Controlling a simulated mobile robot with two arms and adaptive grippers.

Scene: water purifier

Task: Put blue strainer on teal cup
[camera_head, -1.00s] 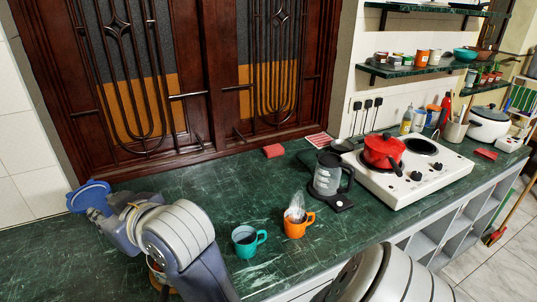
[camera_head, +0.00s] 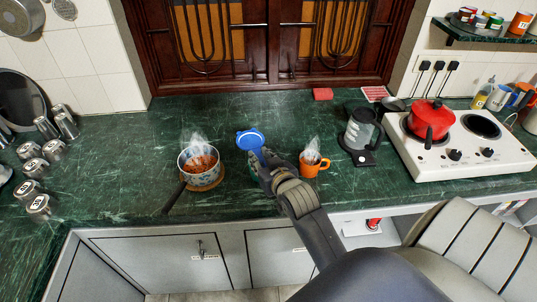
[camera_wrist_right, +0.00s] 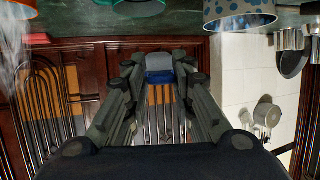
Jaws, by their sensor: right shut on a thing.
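The blue strainer (camera_head: 250,139) is held in my right gripper (camera_head: 264,163), near the middle of the head view. In the right wrist view the shut fingers (camera_wrist_right: 160,85) have a blue piece of the strainer (camera_wrist_right: 160,68) between their tips. The teal cup is mostly hidden behind the gripper in the head view, with a sliver (camera_head: 252,172) showing. Part of the teal cup (camera_wrist_right: 135,8) shows at the top edge of the wrist view. The strainer appears just beyond the cup; I cannot tell its height above it. My left gripper is not in view.
A steaming orange cup (camera_head: 311,164) stands close to the right of the gripper. A steaming pot (camera_head: 199,163) stands to the left. A grinder-like appliance (camera_head: 360,135) and a white stove (camera_head: 455,148) are farther right.

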